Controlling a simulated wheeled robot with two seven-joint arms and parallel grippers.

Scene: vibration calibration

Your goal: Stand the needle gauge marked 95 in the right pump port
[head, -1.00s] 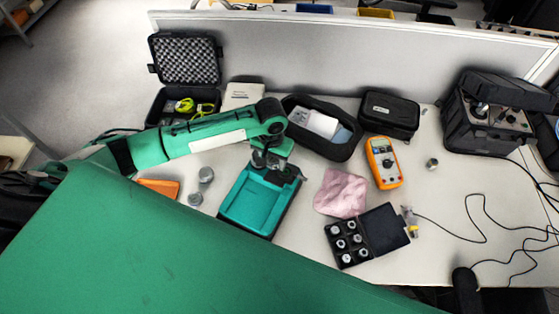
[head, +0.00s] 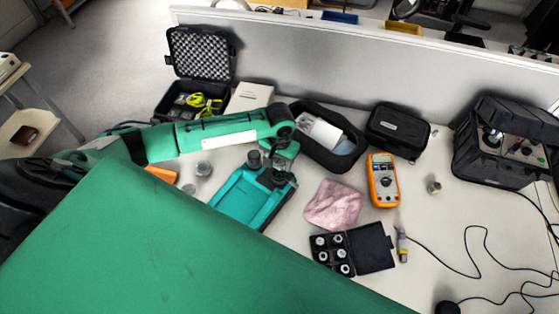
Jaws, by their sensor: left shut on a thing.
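My left gripper (head: 273,180) is over the far end of the teal pump tray (head: 238,207). It is shut on a small dark piece, which looks like a needle gauge but is mostly hidden by the fingers; no marking can be read. A dark round cylinder (head: 254,159) stands just left of the gripper at the tray's far edge. Two grey round pieces, one farther back (head: 203,168) and one nearer (head: 190,188), are on the table left of the tray. The right port is not clearly visible under the gripper. My right gripper is not in view.
A pink cloth (head: 333,205), an open case (head: 371,247) with several grey pieces, and an orange meter (head: 383,180) lie right of the tray. Black cases (head: 398,129) stand behind. Cables (head: 470,255) cross the right side. My own green body covers the lower left.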

